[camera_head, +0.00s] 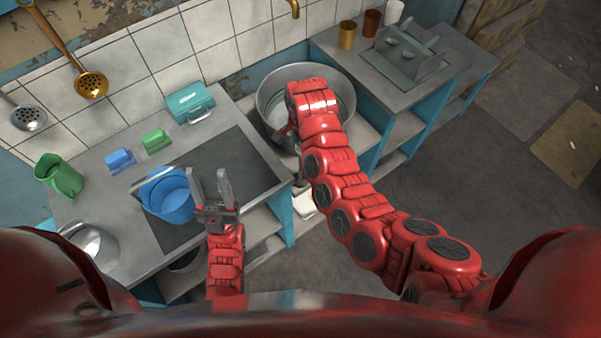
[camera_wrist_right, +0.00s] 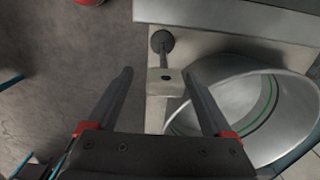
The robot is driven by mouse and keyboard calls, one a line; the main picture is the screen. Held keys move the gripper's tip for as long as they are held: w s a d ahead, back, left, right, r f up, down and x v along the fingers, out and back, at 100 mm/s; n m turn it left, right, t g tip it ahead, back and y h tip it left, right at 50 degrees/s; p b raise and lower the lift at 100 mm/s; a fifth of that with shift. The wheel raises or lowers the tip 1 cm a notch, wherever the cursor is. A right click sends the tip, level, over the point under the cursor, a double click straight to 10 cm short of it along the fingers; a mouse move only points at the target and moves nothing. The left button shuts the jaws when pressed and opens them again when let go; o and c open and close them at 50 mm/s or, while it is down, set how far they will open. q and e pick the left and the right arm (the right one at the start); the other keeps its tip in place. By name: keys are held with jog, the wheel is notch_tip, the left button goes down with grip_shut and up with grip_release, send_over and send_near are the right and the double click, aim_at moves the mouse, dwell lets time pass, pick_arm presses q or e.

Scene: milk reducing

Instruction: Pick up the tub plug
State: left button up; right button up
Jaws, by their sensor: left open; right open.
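A dark round knob on a thin rod (camera_wrist_right: 162,41) shows in the right wrist view, with a pale square block (camera_wrist_right: 165,82) with a dark centre at the rod's near end. It may be the tub plug; I cannot be sure. It is beside the large metal tub (camera_wrist_right: 203,80). My right gripper (camera_wrist_right: 157,75) is open, and the block shows between its fingertips; I see no grip on it. In the head view my right arm covers part of the metal tub (camera_head: 343,82) and hides the gripper. My left gripper (camera_head: 208,175) is open and empty, beside a blue bucket (camera_head: 168,197).
The left counter (camera_head: 215,130) holds a teal box (camera_head: 190,102), a blue item (camera_head: 120,160), a green item (camera_head: 156,141), a green jug (camera_head: 60,175) and a metal pot (camera_head: 92,243). The right counter (camera_head: 440,40) holds a grey rack (camera_head: 405,55) and several cups. Floor is clear at right.

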aim_at(300, 164)
jog(key=shift+f+p, duration=0.25)
jog(key=shift+p, duration=0.05)
notch_tip(300, 164, down, 2)
jog(key=shift+w+a+f+p, duration=0.15)
jog(key=shift+p, duration=0.55)
jog(key=shift+a+f, duration=0.1)
jog(key=shift+f, duration=1.15)
jog(key=shift+c, duration=0.3)
grip_shut()
